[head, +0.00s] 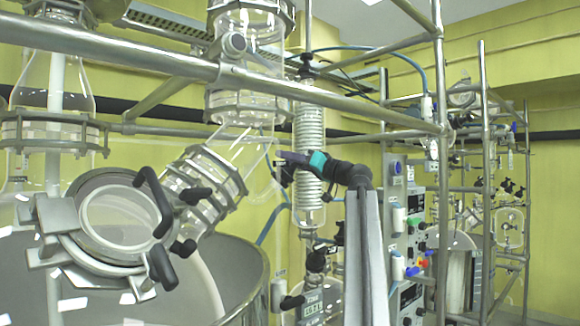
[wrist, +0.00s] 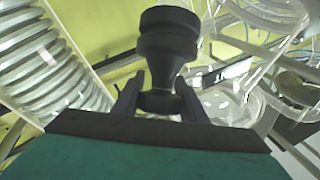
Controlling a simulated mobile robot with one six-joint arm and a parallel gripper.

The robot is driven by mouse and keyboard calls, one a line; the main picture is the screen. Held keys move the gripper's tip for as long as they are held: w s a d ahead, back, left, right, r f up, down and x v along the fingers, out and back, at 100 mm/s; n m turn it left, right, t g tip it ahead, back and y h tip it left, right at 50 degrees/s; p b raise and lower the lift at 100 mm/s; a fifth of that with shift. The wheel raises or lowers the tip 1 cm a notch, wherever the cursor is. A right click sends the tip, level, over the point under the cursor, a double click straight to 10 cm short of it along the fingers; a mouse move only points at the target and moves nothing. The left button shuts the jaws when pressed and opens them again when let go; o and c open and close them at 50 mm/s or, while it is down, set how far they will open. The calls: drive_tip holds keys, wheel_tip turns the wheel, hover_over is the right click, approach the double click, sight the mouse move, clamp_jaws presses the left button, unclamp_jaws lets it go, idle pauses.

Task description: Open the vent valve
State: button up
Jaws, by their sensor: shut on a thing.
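The vent valve shows as a black ribbed knob (wrist: 168,40) in the wrist view, with a narrower neck toward me. My gripper (wrist: 159,84) is shut on its near end, one dark finger on each side. In the head view my gripper (head: 284,158) reaches left from the teal band of my wrist, in front of the upper coiled glass condenser. A small dark part of the knob (head: 286,176) shows at the fingertips there. The valve body behind the knob is mostly hidden, and I cannot tell how far the valve is turned.
The coiled condenser (head: 310,128) stands right behind my gripper. A metal frame rail (head: 330,100) crosses above it. A glass reactor with a clamped round port (head: 120,218) and black handles fills the left. A control panel (head: 408,235) stands to the right of my arm.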

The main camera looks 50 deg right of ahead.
drive_tip(key=shift+s+a+r+n+y+p, duration=0.15)
drive_tip(key=shift+n+y+p, duration=0.3)
drive_tip(key=shift+n+y, duration=0.45)
drive_tip(key=shift+w+a+r+n+y+p, duration=0.1)
drive_tip(key=shift+n+y+p, duration=0.3)
drive_tip(key=shift+n+y, duration=0.45)
drive_tip(key=n+y+p, duration=0.2)
drive_tip(key=shift+s+a+r+g+y+p, duration=0.15)
drive_tip(key=shift+g+y+p, duration=0.1)
drive_tip(key=shift+g+p, duration=0.15)
drive_tip(key=n+y+p, duration=0.1)
drive_tip(key=n+p, duration=0.1)
drive_tip(key=shift+s+a+g+y+p, duration=0.1)
drive_tip(key=shift+a+g+y+p, duration=0.05)
drive_tip(key=shift+g+y+p, duration=0.2)
drive_tip(key=n+g+y+p, duration=0.1)
drive_tip(key=p, duration=0.2)
drive_tip(key=n+g+y+p, duration=0.1)
drive_tip(key=n+y+p, duration=0.1)
drive_tip(key=p, duration=0.2)
drive_tip(key=n+g+y+p, duration=0.1)
drive_tip(key=n+p, duration=0.1)
drive_tip(key=p, duration=0.1)
drive_tip(key=shift+s+a+g+y, duration=0.25)
drive_tip(key=shift+a, duration=0.15)
drive_tip(key=n+g+y+p, duration=0.1)
drive_tip(key=p, duration=0.2)
drive_tip(key=shift+s+a+n, duration=0.1)
drive_tip(key=shift+n, duration=0.25)
